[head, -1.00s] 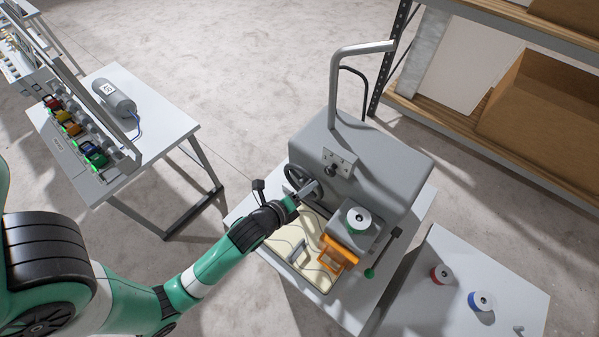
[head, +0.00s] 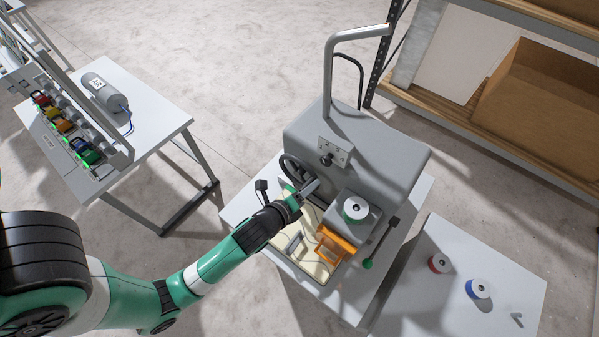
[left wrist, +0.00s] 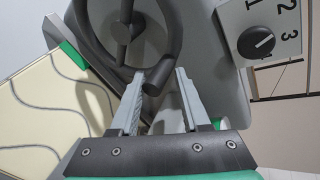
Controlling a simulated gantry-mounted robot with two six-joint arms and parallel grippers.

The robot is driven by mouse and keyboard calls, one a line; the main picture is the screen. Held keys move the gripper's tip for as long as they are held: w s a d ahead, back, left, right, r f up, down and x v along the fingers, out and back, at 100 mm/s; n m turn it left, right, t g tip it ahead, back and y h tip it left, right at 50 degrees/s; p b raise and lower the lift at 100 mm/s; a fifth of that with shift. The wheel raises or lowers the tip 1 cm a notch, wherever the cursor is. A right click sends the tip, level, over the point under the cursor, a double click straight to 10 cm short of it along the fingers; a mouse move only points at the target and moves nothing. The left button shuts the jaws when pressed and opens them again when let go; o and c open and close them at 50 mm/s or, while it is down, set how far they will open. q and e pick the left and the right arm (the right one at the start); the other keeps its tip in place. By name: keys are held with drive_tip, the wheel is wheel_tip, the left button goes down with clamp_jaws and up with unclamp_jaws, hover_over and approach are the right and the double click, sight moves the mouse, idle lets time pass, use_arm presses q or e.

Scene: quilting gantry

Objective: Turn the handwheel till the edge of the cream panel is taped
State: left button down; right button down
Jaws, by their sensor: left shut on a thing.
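The black handwheel (head: 293,169) sits on the side of the grey machine (head: 365,145). It also shows large in the left wrist view (left wrist: 123,28). My left gripper (head: 312,188) is at the wheel, its jaws (left wrist: 162,82) shut on the wheel's dark handle (left wrist: 154,88). The cream panel (head: 318,268), marked with wavy lines, lies flat below the wheel, partly hidden by my arm and an orange frame (head: 333,247). The panel also shows in the left wrist view (left wrist: 35,90), with a green strip (left wrist: 70,58) at its edge. I cannot tell how far tape runs. My right gripper is out of view.
A spool with a green rim (head: 356,208) sits on the machine. A dial (left wrist: 256,42) is on its face. Red (head: 438,264) and blue (head: 479,288) spools stand on the right table. A left table holds a grey cylinder (head: 107,93). Shelving stands at upper right.

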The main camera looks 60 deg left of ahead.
use_arm(q)
drive_tip(key=shift+s+f+b, duration=0.15)
drive_tip(key=shift+f+b, duration=0.2)
drive_tip(key=shift+f, duration=0.4)
drive_tip(key=shift+d+f, duration=0.2)
drive_tip(key=shift+f, duration=0.2)
drive_tip(key=shift+b, duration=0.3)
drive_tip(key=shift+f+b, duration=0.55)
drive_tip(key=shift+f, duration=0.15)
